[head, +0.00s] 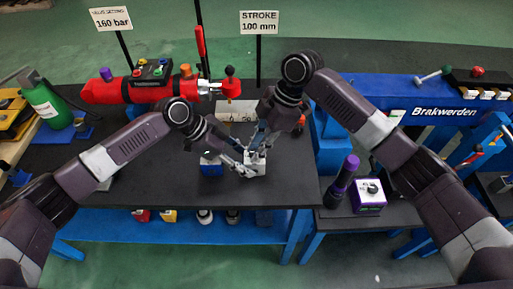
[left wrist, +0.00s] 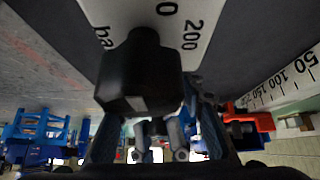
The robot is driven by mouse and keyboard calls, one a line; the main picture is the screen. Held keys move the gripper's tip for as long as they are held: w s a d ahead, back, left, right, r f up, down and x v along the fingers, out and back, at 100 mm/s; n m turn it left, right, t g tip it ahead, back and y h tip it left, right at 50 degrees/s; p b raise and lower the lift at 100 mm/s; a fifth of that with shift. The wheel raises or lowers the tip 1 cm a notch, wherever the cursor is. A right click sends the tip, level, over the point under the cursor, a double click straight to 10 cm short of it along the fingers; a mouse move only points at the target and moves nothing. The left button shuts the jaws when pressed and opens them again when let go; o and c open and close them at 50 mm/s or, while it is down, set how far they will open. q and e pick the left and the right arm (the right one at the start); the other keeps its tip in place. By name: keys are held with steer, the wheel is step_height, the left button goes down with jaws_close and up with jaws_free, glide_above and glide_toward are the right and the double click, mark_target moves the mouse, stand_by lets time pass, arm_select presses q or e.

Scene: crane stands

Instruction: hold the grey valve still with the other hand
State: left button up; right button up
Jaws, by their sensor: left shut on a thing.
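The grey valve (head: 256,167) is a small pale block on the dark bench top, near its front right. My left gripper (head: 245,170) reaches it from the left and is shut on it. In the left wrist view a dark block with a round knob (left wrist: 140,80) fills the space ahead of the fingers; it looks like the valve in shadow. My right gripper (head: 258,143) comes down from above right, close over the valve's top. Its fingertips are too small to show whether they are open or touching it.
A red cylinder (head: 140,91) with coloured knobs lies at the back. A purple cylinder (head: 343,178) and a purple-and-white box (head: 368,196) stand on the right side table. The bench's left front is clear.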

jaws_close()
steer(key=shift+m, duration=0.3)
steer(key=shift+s+m+t, duration=0.1)
steer(key=shift+m+t, duration=0.45)
steer(key=shift+m, duration=0.75)
steer(key=shift+s+m+t, duration=0.1)
steer(key=shift+m+t, duration=0.45)
steer(key=shift+m, duration=0.75)
steer(key=o, duration=0.8)
jaws_free()
steer(key=v, duration=1.2)
